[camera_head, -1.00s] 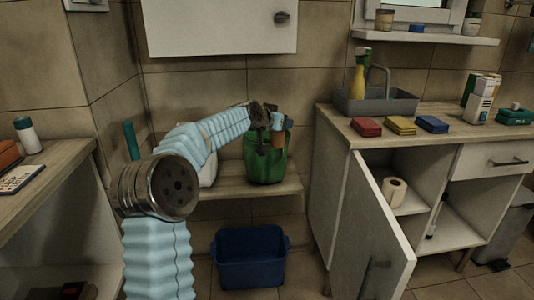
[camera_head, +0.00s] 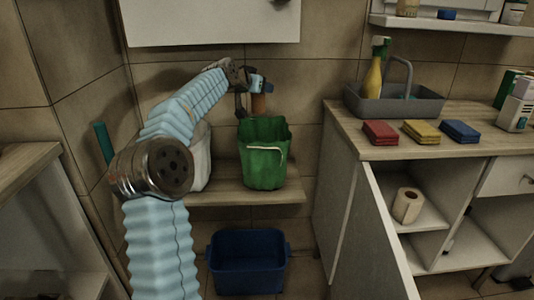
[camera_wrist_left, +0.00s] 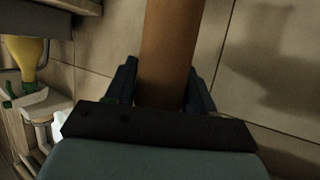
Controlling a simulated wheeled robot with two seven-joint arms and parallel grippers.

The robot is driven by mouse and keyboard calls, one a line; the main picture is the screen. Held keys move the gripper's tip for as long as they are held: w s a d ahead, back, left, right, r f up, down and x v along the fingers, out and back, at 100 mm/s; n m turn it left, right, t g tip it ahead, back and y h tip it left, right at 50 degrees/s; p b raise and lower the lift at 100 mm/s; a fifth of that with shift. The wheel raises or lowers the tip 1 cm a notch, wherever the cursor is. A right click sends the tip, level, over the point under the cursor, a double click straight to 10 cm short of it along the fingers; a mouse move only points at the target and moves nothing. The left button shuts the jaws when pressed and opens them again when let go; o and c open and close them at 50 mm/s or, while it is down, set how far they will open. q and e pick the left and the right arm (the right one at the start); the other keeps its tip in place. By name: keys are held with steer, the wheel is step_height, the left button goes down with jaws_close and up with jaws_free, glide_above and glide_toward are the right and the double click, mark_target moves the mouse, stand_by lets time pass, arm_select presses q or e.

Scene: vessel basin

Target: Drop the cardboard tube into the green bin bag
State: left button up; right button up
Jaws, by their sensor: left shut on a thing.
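The cardboard tube (camera_head: 259,104) is brown and upright in the head view. My left gripper (camera_head: 256,84) is shut on it and holds it above the green bin bag (camera_head: 264,165). In the left wrist view the tube (camera_wrist_left: 168,50) stands between the two fingers of my left gripper (camera_wrist_left: 160,85). The green bag is open at the top, with a pale handle at its front, and stands on a low wooden shelf. The tube's lower end is near the bag's rim in the picture; the exact gap is hard to tell. My right gripper does not show.
A white container (camera_head: 200,160) stands left of the bag, partly behind my arm. A blue bin (camera_head: 248,262) is on the floor below the shelf (camera_head: 226,193). At right, an open cabinet door (camera_head: 375,235) juts out below the counter with sponges and a grey caddy (camera_head: 400,107).

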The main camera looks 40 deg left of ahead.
arm_select(q)
steer(key=shift+f+b, duration=0.35)
steer(key=shift+f, duration=1.85)
steer(key=o, duration=1.1)
steer(key=shift+s+r, duration=0.1)
steer(key=shift+s, duration=0.2)
steer(key=b, duration=0.5)
glide_toward(254, 99)
steer(key=shift+s+d+r, duration=0.1)
